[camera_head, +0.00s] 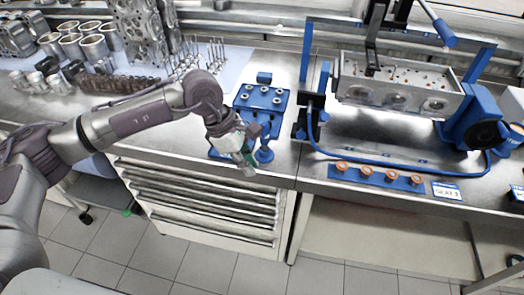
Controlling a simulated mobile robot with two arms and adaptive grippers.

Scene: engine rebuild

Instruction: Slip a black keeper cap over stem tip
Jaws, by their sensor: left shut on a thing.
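My left gripper (246,166) reaches in from the left and hangs over the front edge of the bench, just left of a small blue post (264,152). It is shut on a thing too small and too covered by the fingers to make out. A grey cylinder head (398,92) sits in a blue stand (331,140) on the right, with small parts showing along its top. A black arm of the stand (374,42) comes down onto the head. I cannot pick out a black keeper cap or a single stem tip. My right gripper is not in view.
A blue block with several round fittings (262,96) stands behind my left gripper. A blue strip with several orange-brown caps (378,174) lies before the stand, beside a label card (446,191). Upright valves (215,52), springs and cylinder liners (92,47) fill the back left.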

